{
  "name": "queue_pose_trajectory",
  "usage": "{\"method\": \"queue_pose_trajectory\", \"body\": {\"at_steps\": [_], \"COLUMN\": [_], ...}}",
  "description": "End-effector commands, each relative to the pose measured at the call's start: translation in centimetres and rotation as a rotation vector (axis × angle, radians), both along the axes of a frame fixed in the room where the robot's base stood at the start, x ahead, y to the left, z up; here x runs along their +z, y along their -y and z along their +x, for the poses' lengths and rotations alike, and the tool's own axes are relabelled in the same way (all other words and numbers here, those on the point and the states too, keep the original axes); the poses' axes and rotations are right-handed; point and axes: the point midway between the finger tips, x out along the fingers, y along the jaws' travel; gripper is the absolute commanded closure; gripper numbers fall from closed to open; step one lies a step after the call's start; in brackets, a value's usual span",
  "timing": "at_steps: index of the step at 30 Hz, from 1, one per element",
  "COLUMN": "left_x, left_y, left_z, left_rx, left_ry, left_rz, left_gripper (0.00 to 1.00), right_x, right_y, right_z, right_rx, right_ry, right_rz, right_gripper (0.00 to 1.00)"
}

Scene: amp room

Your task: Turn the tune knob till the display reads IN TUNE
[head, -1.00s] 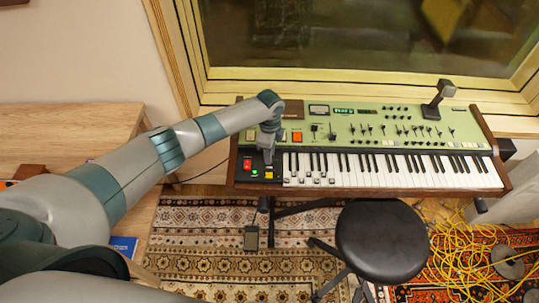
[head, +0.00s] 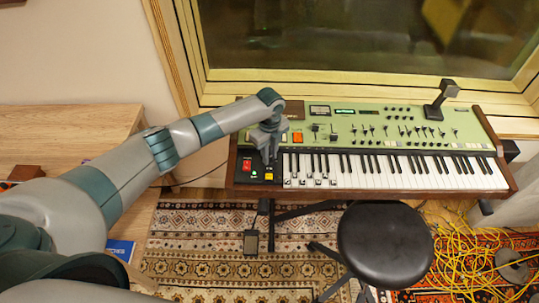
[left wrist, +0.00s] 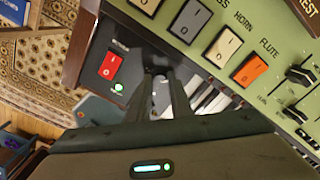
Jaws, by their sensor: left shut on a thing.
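The green-topped synthesizer (head: 372,118) stands under the window. Its small dark display (head: 345,111) shows a line of green characters, too small to read. My left gripper (head: 268,158) points down at the black control panel left of the keys. In the left wrist view, its two fingers (left wrist: 158,92) are shut on the tune knob, which they mostly hide. A lit red rocker switch (left wrist: 109,66) and a green light (left wrist: 119,88) are just left of the fingers. My right gripper is out of view.
White keys (head: 400,172) lie right of the panel. Above the fingers in the wrist view is a row of coloured tabs, one orange (left wrist: 250,70). A round black stool (head: 384,240) stands in front. Yellow cables (head: 455,255) lie on the rug at right.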

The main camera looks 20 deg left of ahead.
Motion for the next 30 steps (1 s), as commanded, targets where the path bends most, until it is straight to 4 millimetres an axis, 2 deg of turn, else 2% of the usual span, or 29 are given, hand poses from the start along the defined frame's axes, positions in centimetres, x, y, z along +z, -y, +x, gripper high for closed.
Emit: {"method": "queue_pose_trajectory", "body": {"at_steps": [8,9,11,23,30], "left_x": [0.2,0.2,0.1,0.2,2.2], "left_y": [0.0,0.0,0.0,0.0,0.0], "left_z": [0.1,0.1,0.1,0.1,0.1], "left_rx": [0.000,0.001,0.001,0.001,0.001], "left_ry": [0.002,0.002,0.002,0.001,0.003], "left_rz": [0.000,0.000,0.000,-0.001,-0.002], "left_gripper": [1.00,0.76,0.62,0.62,0.62], "right_x": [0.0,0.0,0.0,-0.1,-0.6], "right_y": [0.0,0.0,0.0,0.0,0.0], "right_z": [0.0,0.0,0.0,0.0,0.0], "right_rx": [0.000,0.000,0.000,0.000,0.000], "right_ry": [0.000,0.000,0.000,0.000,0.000], "right_rz": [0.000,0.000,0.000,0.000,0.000], "right_gripper": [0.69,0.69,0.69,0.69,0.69]}}
